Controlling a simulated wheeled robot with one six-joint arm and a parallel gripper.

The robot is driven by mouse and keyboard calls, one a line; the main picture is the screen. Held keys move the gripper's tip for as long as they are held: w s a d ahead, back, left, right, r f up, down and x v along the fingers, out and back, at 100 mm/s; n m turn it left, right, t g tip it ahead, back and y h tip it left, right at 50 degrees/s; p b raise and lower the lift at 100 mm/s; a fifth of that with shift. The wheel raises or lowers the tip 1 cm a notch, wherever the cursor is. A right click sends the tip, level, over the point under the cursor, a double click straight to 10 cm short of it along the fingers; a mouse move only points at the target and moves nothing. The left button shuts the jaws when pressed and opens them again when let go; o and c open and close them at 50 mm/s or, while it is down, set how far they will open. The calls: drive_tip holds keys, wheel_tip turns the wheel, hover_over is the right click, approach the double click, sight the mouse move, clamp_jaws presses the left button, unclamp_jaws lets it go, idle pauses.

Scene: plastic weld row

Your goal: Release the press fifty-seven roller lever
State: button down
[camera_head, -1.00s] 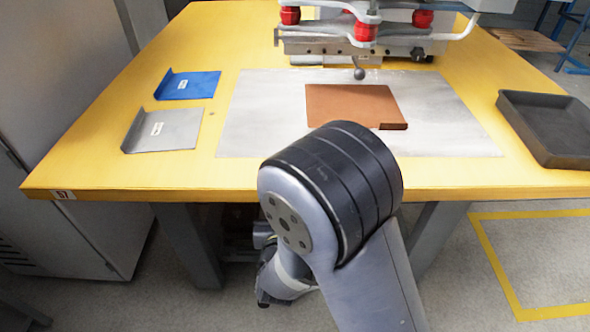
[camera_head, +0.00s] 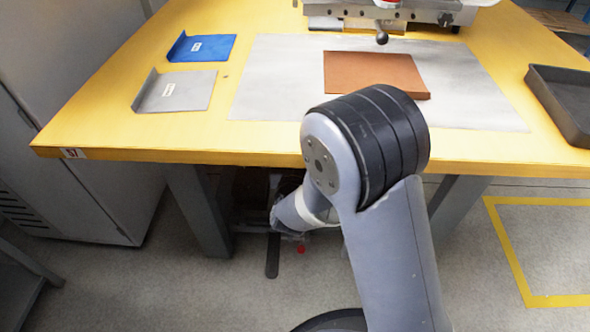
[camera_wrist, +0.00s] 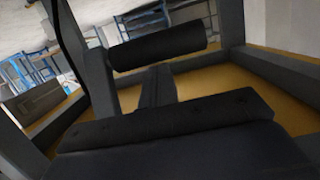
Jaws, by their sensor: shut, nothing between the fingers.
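In the wrist view a dark cylindrical roller (camera_wrist: 158,48) lies crosswise, slightly tilted, in the upper middle; I take it for the roller of the lever. A dark post or arm (camera_wrist: 98,75) stands by its left end. My gripper (camera_wrist: 159,76) appears as a narrow dark piece rising from the broad dark block at the bottom. It is shut and empty, its tip just below the roller in the picture; I cannot tell whether they touch. In the head view my arm reaches under the front of the table, and the gripper's fingers cannot be made out.
The yellow table (camera_head: 90,120) carries a grey sheet (camera_head: 265,85) with a brown block (camera_head: 370,72), a blue folder (camera_head: 205,48), a grey folder (camera_head: 180,92), a dark tray (camera_head: 570,95) and a press (camera_head: 380,12). A grey table leg (camera_head: 200,210) stands left of my arm.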

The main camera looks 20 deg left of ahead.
drive_tip(key=shift+w+a+f, duration=0.15)
drive_tip(key=shift+w, duration=0.5)
drive_tip(key=shift+s+p, duration=0.15)
drive_tip(key=shift+p, duration=0.35)
drive_tip(key=shift+s+d+f+g+h+p, duration=0.2)
drive_tip(key=shift+s+g+p, duration=0.55)
drive_tip(key=shift+p, duration=0.65)
drive_tip(key=shift+s+d+f+g+h+p, duration=0.2)
drive_tip(key=shift+s+g+p, duration=0.5)
drive_tip(key=shift+p, duration=0.65)
drive_tip(key=shift+s+d+f+g+h+p, duration=0.1)
drive_tip(key=shift+s+d+f+g+p, duration=0.15)
drive_tip(key=shift+s+g+p, duration=0.85)
drive_tip(key=shift+w+t+p, duration=0.3)
drive_tip(key=shift+t, duration=0.15)
